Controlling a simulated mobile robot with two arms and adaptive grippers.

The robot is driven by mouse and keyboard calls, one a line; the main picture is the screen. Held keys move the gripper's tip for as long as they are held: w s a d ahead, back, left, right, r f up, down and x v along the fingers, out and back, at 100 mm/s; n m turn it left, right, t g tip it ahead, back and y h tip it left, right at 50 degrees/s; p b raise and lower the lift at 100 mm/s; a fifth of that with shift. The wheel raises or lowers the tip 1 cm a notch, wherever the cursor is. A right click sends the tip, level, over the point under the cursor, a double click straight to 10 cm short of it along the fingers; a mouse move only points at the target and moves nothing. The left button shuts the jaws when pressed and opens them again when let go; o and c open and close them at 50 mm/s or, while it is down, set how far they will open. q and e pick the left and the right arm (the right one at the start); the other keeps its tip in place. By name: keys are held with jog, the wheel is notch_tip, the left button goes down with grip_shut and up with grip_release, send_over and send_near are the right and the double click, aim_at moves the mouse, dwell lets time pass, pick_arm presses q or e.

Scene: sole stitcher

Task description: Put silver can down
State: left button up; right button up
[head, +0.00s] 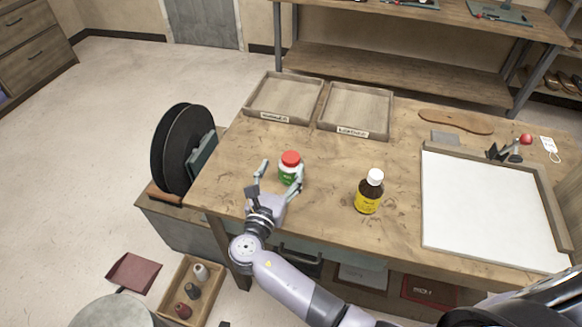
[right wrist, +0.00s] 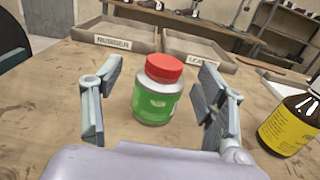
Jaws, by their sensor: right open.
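A small jar (head: 290,167) with a red lid, a green label and a pale greyish body stands upright on the wooden workbench (head: 325,205), near its left side. The jar also shows in the right wrist view (right wrist: 158,92). My right gripper (head: 280,174) is open, with one finger on either side of the jar. In the right wrist view, gaps show between the fingers and the jar, so it stands free between them. No plainly silver can is visible in either view. My left gripper is not in view.
A brown bottle (head: 368,193) with a white cap and yellow label stands right of the jar. Two labelled wooden trays (head: 353,132) lie at the back. A white framed board (head: 490,208) fills the right side. Bare bench lies between jar and trays.

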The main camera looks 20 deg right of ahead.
aim_at(289, 164)
jog(key=shift+s+d+f+p+x, duration=0.15)
jog(key=shift+p+x, duration=0.15)
jog(key=shift+x, duration=1.2)
jog(key=shift+s+d+f+p+x, duration=0.15)
jog(key=shift+p+x, duration=0.15)
jog(key=shift+x, duration=1.2)
jog(key=shift+r, duration=0.1)
jog(key=shift+c, duration=0.3)
jog(key=shift+s, duration=0.1)
grip_shut()
